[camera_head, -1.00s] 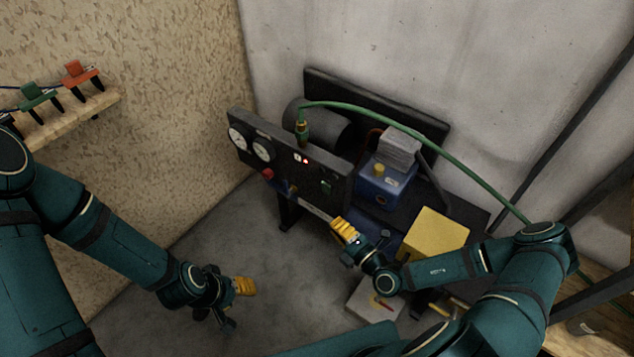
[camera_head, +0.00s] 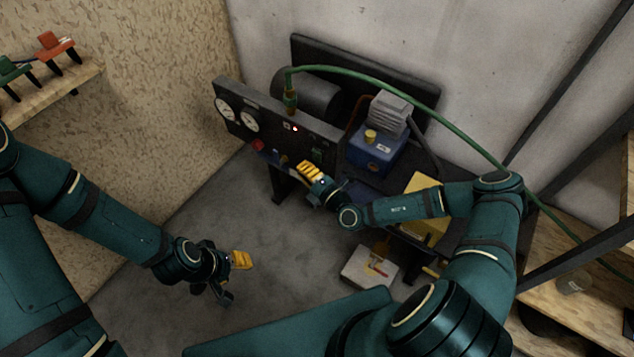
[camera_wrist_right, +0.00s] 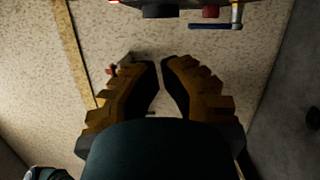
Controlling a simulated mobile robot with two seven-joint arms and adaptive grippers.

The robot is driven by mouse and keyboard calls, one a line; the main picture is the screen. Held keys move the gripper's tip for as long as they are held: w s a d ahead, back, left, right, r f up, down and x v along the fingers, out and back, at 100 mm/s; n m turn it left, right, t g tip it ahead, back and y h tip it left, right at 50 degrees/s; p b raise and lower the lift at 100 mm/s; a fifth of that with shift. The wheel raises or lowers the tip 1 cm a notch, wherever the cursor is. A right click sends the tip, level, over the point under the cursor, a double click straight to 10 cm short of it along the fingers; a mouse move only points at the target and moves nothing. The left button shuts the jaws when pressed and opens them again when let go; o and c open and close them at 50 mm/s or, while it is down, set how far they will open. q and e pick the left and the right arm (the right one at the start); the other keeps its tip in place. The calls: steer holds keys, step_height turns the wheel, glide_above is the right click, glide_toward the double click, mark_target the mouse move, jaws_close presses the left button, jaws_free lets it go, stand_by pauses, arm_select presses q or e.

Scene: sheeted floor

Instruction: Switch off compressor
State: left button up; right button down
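The compressor has a dark front panel (camera_head: 268,122) with two white gauges, a small lit red light (camera_head: 295,129) and a red knob (camera_head: 257,145). A small green-marked switch (camera_head: 317,153) is at the panel's right part. My right gripper (camera_head: 309,170) is just in front of the panel's lower right edge, apparently apart from it and holding nothing. In the right wrist view its fingertips (camera_wrist_right: 160,64) nearly meet; the red knob (camera_wrist_right: 210,12) and a blue-lever valve (camera_wrist_right: 215,25) show at the top. My left gripper (camera_head: 242,260) hangs over the floor, away from the compressor; its finger gap is hidden.
A green hose (camera_head: 400,85) runs from the panel over the compressor to the right. A blue box (camera_head: 377,150) and a yellow box (camera_head: 428,190) are behind my right forearm. A wooden shelf (camera_head: 60,88) is at left. The floor left of the compressor is clear.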

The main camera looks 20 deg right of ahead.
mark_target(316, 156)
steer(key=d, duration=0.1)
steer(key=w+d, duration=0.2)
steer(key=shift+w+d+r+b, duration=0.15)
steer(key=shift+r+b, duration=0.1)
steer(key=shift+b, duration=0.15)
steer(key=shift+w+d+r+p, duration=0.1)
steer(key=shift+r+p, duration=0.1)
steer(key=shift+p, duration=0.2)
steer(key=m+p, duration=0.1)
steer(key=p, duration=0.2)
steer(key=shift+w+d+r, duration=0.25)
steer(key=shift+d+r, duration=0.1)
steer(key=shift+f, duration=0.1)
steer(key=shift+d+f, duration=0.1)
